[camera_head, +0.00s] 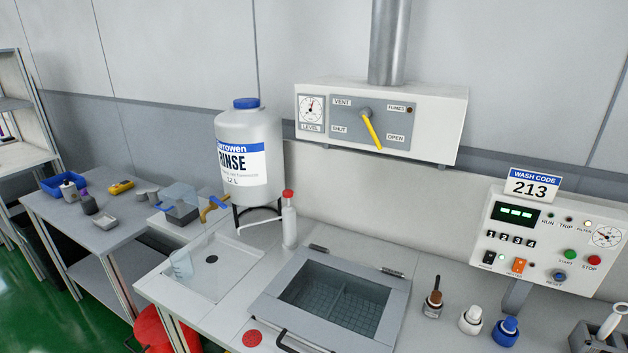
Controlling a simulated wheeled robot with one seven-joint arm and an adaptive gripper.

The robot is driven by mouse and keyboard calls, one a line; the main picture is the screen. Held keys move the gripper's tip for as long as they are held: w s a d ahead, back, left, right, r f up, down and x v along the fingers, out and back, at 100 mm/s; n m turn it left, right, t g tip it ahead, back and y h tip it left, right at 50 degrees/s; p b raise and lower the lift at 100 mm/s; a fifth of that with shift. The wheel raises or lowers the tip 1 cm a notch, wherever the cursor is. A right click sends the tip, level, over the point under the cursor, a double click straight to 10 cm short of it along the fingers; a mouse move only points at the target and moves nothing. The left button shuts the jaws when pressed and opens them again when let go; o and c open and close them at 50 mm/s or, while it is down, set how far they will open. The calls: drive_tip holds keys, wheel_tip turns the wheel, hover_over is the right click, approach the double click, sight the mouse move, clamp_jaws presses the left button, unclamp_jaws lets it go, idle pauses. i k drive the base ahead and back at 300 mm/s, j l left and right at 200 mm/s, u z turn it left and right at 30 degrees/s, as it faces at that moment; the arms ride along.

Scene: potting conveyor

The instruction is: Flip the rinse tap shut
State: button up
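The rinse tap (214,207) is a small brass-coloured tap with a blue lever, low at the left side of the rinse jug. It is too small here to tell for sure how its lever is set. The rinse jug (248,150) is a large white container with a blue cap and a RINSE label, standing on a dark stand. A shallow white basin (225,275) with a dark drain lies in front of it. A clear beaker (182,264) stands at the basin's left side. My gripper is not in view.
A white bottle with a red top (289,222) and a thin spout stands right of the jug. A vent box (452,115) with a yellow lever hangs above. A control panel (540,240) and several small bottles are at right.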

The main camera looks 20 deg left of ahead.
sight(215, 200)
drive_tip(key=j+u, duration=0.45)
drive_tip(key=j, duration=0.2)
drive_tip(key=j+u, duration=0.45)
drive_tip(key=j, duration=0.5)
drive_tip(key=i+j, duration=0.1)
drive_tip(key=j, duration=0.3)
drive_tip(key=i+j+u, duration=0.15)
drive_tip(key=i, duration=0.8)
